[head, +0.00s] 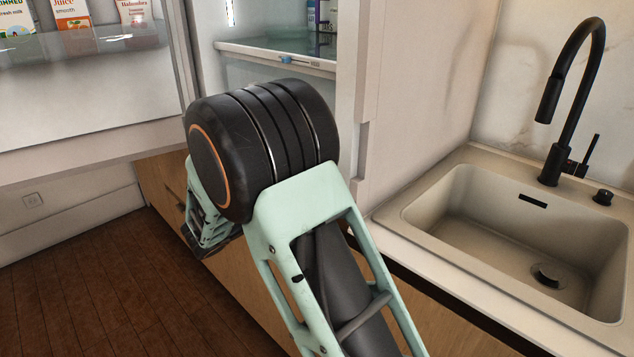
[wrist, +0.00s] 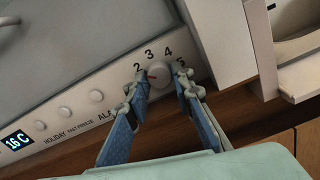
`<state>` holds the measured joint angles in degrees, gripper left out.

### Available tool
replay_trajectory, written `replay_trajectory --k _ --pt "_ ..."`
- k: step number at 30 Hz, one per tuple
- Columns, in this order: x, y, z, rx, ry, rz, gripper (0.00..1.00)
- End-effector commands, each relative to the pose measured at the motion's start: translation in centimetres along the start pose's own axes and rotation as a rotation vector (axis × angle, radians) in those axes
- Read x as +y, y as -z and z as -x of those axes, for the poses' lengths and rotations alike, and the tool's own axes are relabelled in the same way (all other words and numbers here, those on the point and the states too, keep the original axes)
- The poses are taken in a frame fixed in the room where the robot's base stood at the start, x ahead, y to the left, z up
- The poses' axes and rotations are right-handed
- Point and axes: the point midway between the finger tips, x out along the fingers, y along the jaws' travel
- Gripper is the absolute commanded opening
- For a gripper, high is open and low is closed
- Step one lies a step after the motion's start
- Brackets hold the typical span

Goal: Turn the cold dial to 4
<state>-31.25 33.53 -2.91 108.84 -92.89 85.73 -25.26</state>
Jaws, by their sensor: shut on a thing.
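The cold dial (wrist: 159,76) is a small round white knob on the pale control panel, with the numbers 2, 3, 4 and 5 printed around it. In the wrist view my gripper (wrist: 161,77) has one fingertip on each side of the dial and is shut on it. A small reddish mark shows on the dial's left part, towards the 2; its exact setting is hard to read. In the head view my arm hides the dial and the fingertips.
Several round white buttons (wrist: 96,96) and a lit display reading 16 C (wrist: 16,140) lie left of the dial. The fridge door (head: 90,100) stands open at left, with cartons on its shelf. A counter with a sink (head: 530,225) and black tap (head: 556,110) is at right.

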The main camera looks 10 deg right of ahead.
Motion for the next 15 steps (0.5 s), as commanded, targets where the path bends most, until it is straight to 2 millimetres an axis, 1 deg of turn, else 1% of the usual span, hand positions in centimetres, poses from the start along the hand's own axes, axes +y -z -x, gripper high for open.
replay_trajectory --k 1,3,15 --pt "-0.02 0.36 0.06 0.0 -0.002 -0.041 0.0" --pt "-0.02 0.4 0.06 0.0 -0.001 -0.099 0.0" --pt "0.09 0.27 0.07 0.001 -0.003 -0.374 0.0"
